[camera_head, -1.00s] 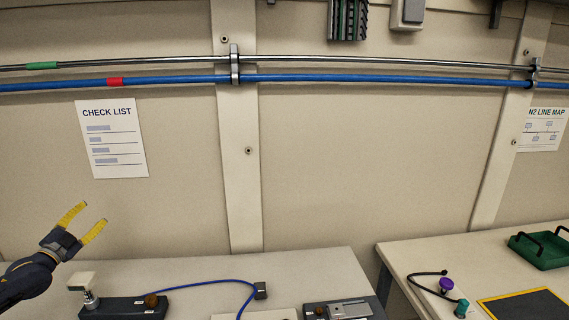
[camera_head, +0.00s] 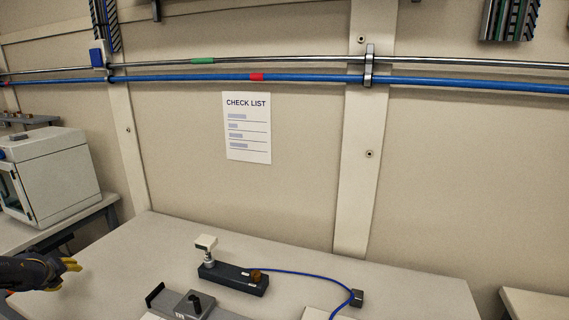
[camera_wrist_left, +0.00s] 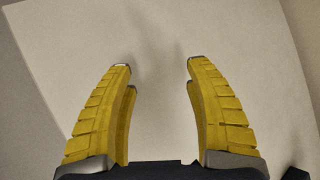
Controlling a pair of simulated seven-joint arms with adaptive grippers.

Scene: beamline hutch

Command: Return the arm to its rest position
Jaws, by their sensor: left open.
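My left gripper (camera_head: 72,266) is at the lower left of the head view, its yellow fingers pointing right near the left end of the table (camera_head: 400,285). In the left wrist view its two yellow fingers (camera_wrist_left: 160,75) stand apart with nothing between them. Beyond them that view shows a plain pale surface. My right gripper is in neither view.
A dark block (camera_head: 232,279) with a white-topped fitting and a blue cable (camera_head: 310,275) stands on the table. A grey device (camera_head: 195,304) is at the front edge. A white cabinet (camera_head: 55,175) stands at the left.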

